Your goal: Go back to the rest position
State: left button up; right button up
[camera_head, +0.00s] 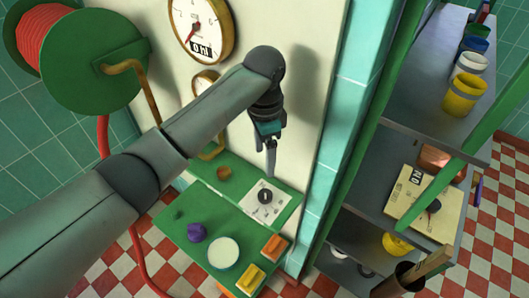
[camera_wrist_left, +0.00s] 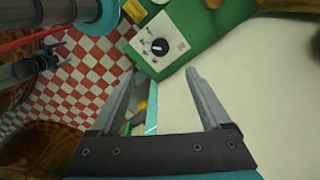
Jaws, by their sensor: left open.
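My left gripper (camera_head: 271,158) hangs in front of the cream wall, above a green control panel (camera_head: 182,222). Its fingers point down toward a black rotary knob (camera_head: 265,196) on a white dial plate. In the left wrist view the two fingers of the left gripper (camera_wrist_left: 163,98) stand wide apart with nothing between them. The same knob (camera_wrist_left: 159,46) shows beyond the fingertips, apart from them.
The panel carries a purple knob (camera_head: 197,232), a round white button (camera_head: 223,252), and orange (camera_head: 275,247) and yellow (camera_head: 250,277) blocks. A round gauge (camera_head: 201,27) is on the wall. A green hose reel (camera_head: 93,62) stands left. Shelves (camera_head: 420,130) with pots stand right.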

dwell(0.4)
pick_arm(q)
jog(key=s+f+n+t+h, duration=0.1)
jog(key=s+f+n+h, duration=0.25)
jog(key=s+f, duration=0.65)
jog(key=s+a+r+n+t+y, duration=0.1)
jog(key=s+a+n+t+y, duration=0.2)
jog(key=s+a+n, duration=0.9)
jog(key=s+a+f+m+g+b, duration=0.15)
jog(key=f+b, duration=0.35)
jog(key=f, duration=1)
jog(key=s+a+f+m+b, duration=0.2)
jog(key=f+b, duration=0.2)
jog(key=f, duration=1.1)
jog(key=s+a+f+b, duration=0.1)
jog(key=s+f+b, duration=0.3)
jog(key=s+f, duration=0.4)
jog(key=s+a+f+g+b, duration=0.1)
jog(key=s+f+b, duration=0.4)
jog(key=f, duration=1.1)
jog(key=s+a, duration=0.1)
jog(key=s, duration=0.2)
